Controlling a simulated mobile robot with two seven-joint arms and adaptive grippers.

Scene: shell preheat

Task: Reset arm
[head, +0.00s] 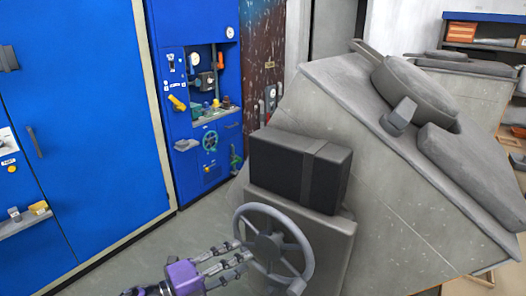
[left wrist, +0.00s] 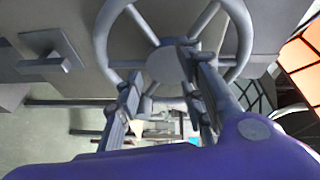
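My left gripper (head: 236,254) reaches in from the bottom of the head view, with a purple body and grey jointed fingers. Its fingertips are at the left part of the rim of a grey handwheel (head: 272,246). In the left wrist view the two fingers (left wrist: 162,75) stand apart, one on each side of a gap, near the wheel's lower spokes and rim (left wrist: 236,20). No held thing shows between them; I cannot tell whether they touch the wheel. My right gripper is not in view.
The wheel is mounted on a grey machine (head: 400,200) with a dark box (head: 297,170) above the wheel. A blue cabinet (head: 85,110) and a blue panel with gauges and valves (head: 208,110) stand at the left and back. Floor (head: 130,268) is clear between them.

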